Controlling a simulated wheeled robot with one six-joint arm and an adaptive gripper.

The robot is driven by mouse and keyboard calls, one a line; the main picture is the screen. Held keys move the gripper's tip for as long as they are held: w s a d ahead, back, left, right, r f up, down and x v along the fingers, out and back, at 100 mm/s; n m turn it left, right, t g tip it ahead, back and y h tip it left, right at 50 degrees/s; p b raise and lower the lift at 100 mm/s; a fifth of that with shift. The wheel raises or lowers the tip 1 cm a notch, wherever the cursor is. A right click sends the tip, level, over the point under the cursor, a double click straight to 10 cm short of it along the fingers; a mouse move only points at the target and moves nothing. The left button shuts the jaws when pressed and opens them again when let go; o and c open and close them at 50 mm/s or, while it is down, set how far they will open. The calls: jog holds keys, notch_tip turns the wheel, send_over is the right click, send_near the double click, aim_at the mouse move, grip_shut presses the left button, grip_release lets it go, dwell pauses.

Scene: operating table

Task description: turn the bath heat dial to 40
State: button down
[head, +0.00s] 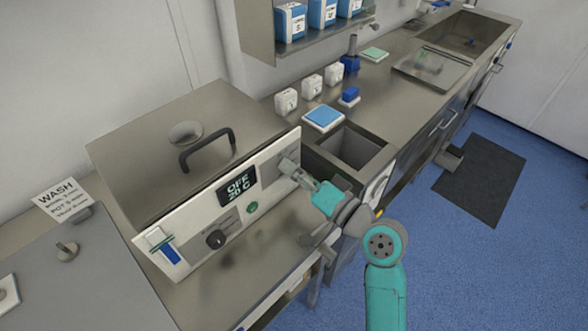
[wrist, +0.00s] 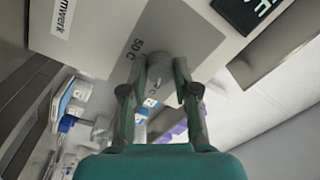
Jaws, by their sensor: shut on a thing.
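The bath's front panel (head: 210,215) is white, with a dark display (head: 237,187) that reads OFF and 20 C. My gripper (head: 287,163) is at the right end of this panel, with its fingers pointing at it. In the wrist view my gripper (wrist: 162,84) is shut on the heat dial (wrist: 162,62), one finger on either side. The dial is a grey round knob on a grey label plate marked 50 C. The fingers hide most of the dial and its other marks, so its pointer setting cannot be read.
A black knob (head: 216,239), a green button (head: 253,208) and a blue-and-white switch (head: 163,246) are further left on the panel. The bath's steel lid (head: 130,145) has a black handle (head: 206,150). A sink basin (head: 352,150) and counter lie behind my gripper.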

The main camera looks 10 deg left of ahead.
jog(key=m, duration=1.1)
jog(key=shift+f+h, duration=0.15)
jog(key=shift+h, duration=0.15)
dwell(0.4)
jog(key=c, duration=0.9)
grip_release()
jog(key=shift+t, duration=0.3)
jog(key=shift+o, duration=0.2)
jog(key=v, duration=1.2)
